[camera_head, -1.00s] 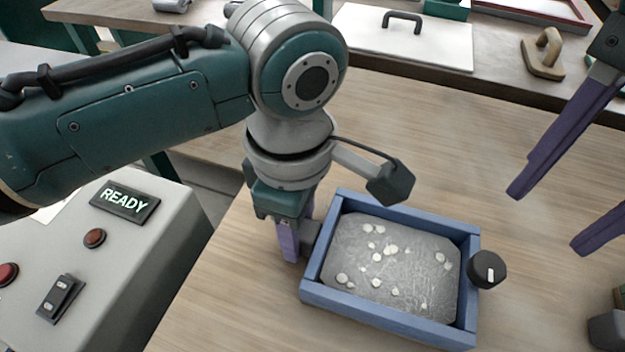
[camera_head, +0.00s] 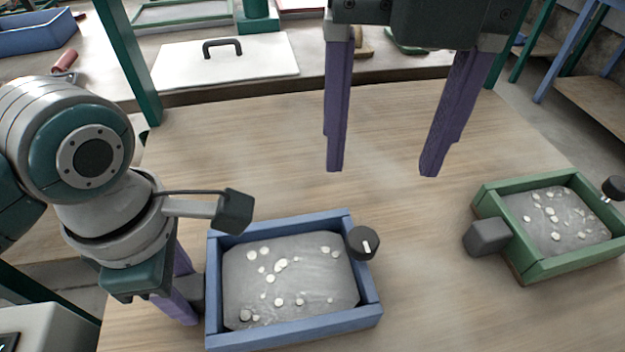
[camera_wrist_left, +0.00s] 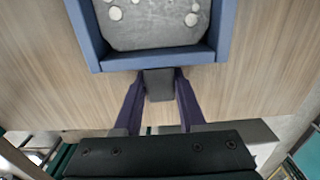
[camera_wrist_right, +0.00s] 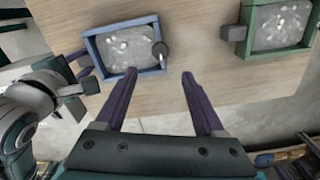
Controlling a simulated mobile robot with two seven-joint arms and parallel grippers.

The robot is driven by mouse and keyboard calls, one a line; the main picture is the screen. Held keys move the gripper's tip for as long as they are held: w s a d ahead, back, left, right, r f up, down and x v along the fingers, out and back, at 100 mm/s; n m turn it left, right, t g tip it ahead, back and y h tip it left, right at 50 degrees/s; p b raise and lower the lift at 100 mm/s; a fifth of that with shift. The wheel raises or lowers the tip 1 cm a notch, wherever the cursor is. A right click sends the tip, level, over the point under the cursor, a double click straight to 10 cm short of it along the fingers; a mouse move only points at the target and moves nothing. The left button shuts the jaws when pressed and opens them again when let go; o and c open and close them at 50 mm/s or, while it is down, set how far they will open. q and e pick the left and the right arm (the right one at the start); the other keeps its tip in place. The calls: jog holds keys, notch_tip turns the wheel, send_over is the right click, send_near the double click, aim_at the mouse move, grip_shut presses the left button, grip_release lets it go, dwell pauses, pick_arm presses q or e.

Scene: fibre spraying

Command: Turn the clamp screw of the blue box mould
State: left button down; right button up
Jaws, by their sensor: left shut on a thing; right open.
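The blue box mould (camera_head: 297,334) sits on the wooden table, filled with grey material dotted with pale pieces. Its clamp screw, a black knob with a white mark (camera_head: 362,243), is on its right side. The mould also shows in the left wrist view (camera_wrist_left: 160,60) and the right wrist view (camera_wrist_right: 125,72), where the knob (camera_wrist_right: 160,50) is visible. My left gripper (camera_head: 188,300) is shut on the dark block on the mould's left side; the block shows between its fingers in the left wrist view (camera_wrist_left: 158,84). My right gripper (camera_head: 382,172) is open and empty, above and beyond the knob.
A green box mould (camera_head: 560,262) with a dark block and a black knob (camera_head: 614,188) stands at the right. A white board with a handle (camera_head: 225,62) lies on the back bench. The table between the moulds is clear.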

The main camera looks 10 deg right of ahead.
aim_at(364, 238)
notch_tip(364, 238, down, 12)
jog(key=shift+r, duration=0.25)
grip_shut()
dwell(0.6)
